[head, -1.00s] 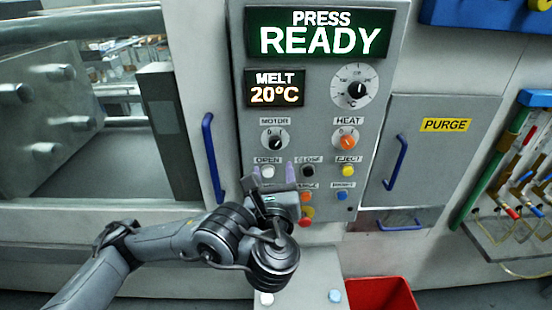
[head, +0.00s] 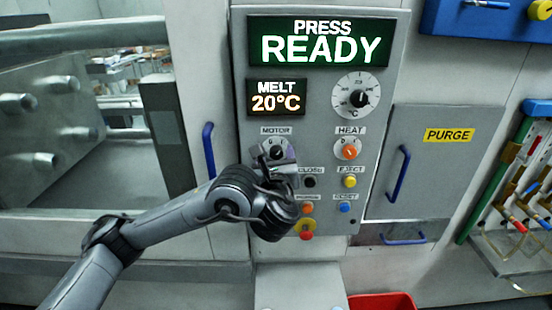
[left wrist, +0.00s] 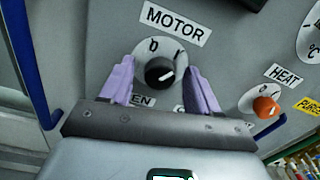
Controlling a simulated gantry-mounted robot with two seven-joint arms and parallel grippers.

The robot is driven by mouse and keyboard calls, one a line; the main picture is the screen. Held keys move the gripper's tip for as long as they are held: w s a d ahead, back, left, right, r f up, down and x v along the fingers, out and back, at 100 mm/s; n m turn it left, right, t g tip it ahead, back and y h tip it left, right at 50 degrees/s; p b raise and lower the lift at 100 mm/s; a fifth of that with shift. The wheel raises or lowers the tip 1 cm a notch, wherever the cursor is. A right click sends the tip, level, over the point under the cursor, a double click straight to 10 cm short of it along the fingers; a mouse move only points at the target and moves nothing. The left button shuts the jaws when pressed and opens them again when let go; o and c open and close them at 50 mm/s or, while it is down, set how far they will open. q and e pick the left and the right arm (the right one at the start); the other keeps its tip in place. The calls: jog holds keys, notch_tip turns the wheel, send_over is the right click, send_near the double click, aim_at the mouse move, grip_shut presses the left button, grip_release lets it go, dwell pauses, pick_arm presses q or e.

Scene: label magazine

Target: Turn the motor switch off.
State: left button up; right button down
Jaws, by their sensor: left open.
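The motor switch (head: 277,151) is a black rotary knob on a round white dial under the MOTOR label, on the grey control panel. In the left wrist view the knob (left wrist: 159,71) shows whole, its white pointer line aimed up and right, toward the I mark. My left gripper (left wrist: 160,84) is open, with one purple finger on each side of the knob, seen from just below it. I cannot tell whether the fingers touch the knob. In the head view my left gripper (head: 274,156) partly covers the dial. My right gripper is not in view.
The orange HEAT knob (head: 348,149) is to the right. The yellow EJECT button (head: 349,181), blue RESET button (head: 344,207) and red emergency button (head: 306,235) are below. A blue handle (head: 209,150) stands left of the panel. The screen (head: 319,42) reads PRESS READY.

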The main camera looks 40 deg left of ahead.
pick_arm(q)
jog(key=shift+c, duration=0.3)
jog(key=c, duration=1)
jog(key=shift+f+n+b, duration=0.25)
jog(key=shift+n+b, duration=0.55)
jog(key=shift+b, duration=0.35)
jog(key=n+b, duration=0.8)
jog(key=b, duration=0.2)
jog(key=shift+n, duration=0.4)
jog(key=n+b, duration=0.2)
jog(key=shift+a+n+b, duration=0.1)
jog(key=shift+n+b, duration=0.2)
jog(key=shift+n, duration=0.1)
jog(key=shift+r+n+b, duration=0.1)
jog(key=shift+n+b, duration=0.35)
jog(key=shift+n, duration=0.15)
jog(key=o, duration=1.1)
jog(key=shift+c, duration=0.2)
